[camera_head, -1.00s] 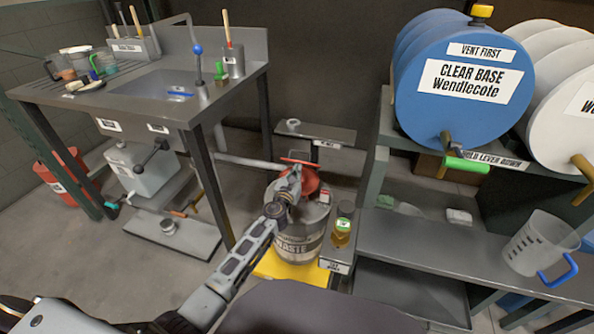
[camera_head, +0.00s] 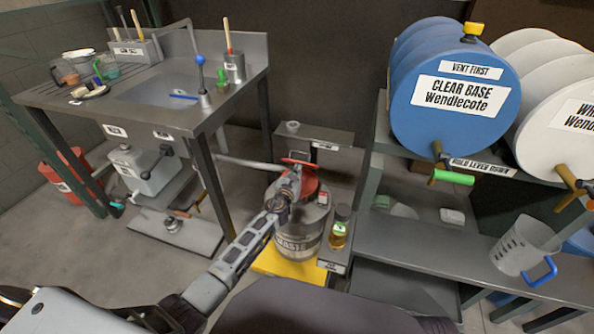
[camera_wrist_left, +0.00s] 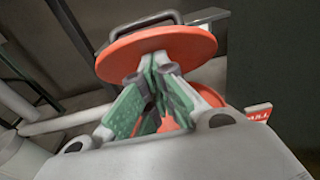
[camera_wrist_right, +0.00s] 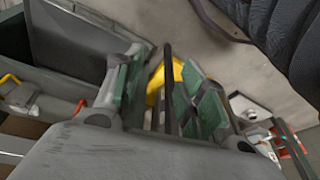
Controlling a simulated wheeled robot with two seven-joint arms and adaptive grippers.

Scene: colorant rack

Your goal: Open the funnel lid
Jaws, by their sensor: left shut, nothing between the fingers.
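The funnel lid (camera_head: 299,161) is a thin red disc, seen nearly edge-on in the head view. It looks tilted up, with a gap to the red funnel (camera_head: 310,184) on the grey waste drum (camera_head: 312,225). In the left wrist view, the lid (camera_wrist_left: 158,50) has a dark handle on its far side, and part of the funnel (camera_wrist_left: 207,93) shows below it. My left gripper (camera_wrist_left: 157,70) is shut and empty, its fingertips close under the lid; I cannot tell whether they touch it. My right gripper (camera_wrist_right: 165,75) is open, seen only in its own wrist view.
The drum stands on a yellow base (camera_head: 275,264). A small amber bottle (camera_head: 339,232) stands right of it. The sink bench (camera_head: 140,115) is on the left; the shelf (camera_head: 430,240) and blue clear base drum (camera_head: 450,90) are on the right. A dark bar (camera_wrist_right: 168,90) shows between my right fingers.

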